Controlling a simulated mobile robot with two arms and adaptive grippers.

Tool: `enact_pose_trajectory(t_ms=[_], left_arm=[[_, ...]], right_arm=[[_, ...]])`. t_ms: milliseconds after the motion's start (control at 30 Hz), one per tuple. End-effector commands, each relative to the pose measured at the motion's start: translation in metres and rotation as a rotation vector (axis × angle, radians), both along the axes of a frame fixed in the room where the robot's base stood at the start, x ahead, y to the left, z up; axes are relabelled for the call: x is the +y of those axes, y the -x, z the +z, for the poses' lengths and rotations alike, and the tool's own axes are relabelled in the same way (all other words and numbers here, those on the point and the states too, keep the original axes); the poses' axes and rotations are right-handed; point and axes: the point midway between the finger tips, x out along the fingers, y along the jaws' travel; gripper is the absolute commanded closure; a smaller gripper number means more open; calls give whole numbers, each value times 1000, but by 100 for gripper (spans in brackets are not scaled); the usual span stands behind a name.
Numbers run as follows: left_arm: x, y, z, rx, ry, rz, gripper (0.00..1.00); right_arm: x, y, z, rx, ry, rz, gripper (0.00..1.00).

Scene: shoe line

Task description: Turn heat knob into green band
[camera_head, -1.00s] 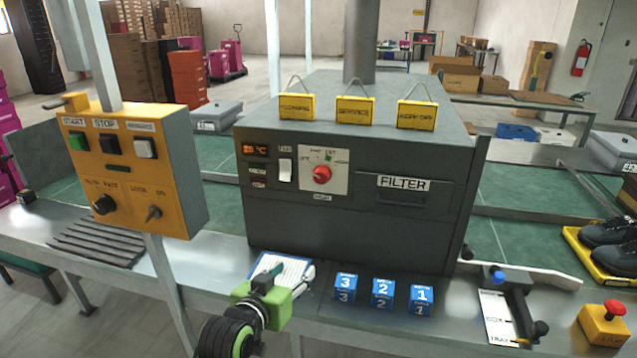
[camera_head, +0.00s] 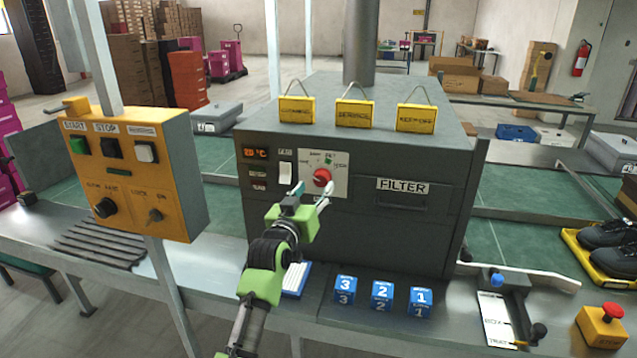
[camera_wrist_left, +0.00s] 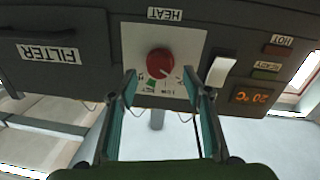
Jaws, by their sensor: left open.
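The red heat knob (camera_head: 322,177) sits on a white dial plate on the front of the dark grey oven box. A small green band (camera_head: 328,160) is on the plate just above the knob. In the left wrist view, upside down, the knob (camera_wrist_left: 160,62) shows with the green band (camera_wrist_left: 151,87) beside its lower left edge. My left gripper (camera_head: 312,191) is open and empty just in front of the dial plate, its fingertips below and around the knob's level. The fingers (camera_wrist_left: 168,82) appear apart on either side of the knob, not touching it. My right gripper is not in view.
A white rocker switch (camera_head: 285,172) and an orange temperature display (camera_head: 255,153) are left of the plate. A FILTER drawer (camera_head: 403,190) is to the right. A yellow control box (camera_head: 150,175) stands left.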

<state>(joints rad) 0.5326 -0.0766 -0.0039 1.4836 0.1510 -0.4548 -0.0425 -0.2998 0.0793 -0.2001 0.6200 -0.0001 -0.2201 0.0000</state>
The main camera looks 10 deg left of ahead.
Motion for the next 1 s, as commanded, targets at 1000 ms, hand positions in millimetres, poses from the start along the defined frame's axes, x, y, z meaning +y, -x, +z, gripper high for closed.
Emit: enact_pose_trajectory(t_ms=[1000], left_arm=[[-4,-40,0,1,0,0,93]], right_arm=[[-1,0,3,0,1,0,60]])
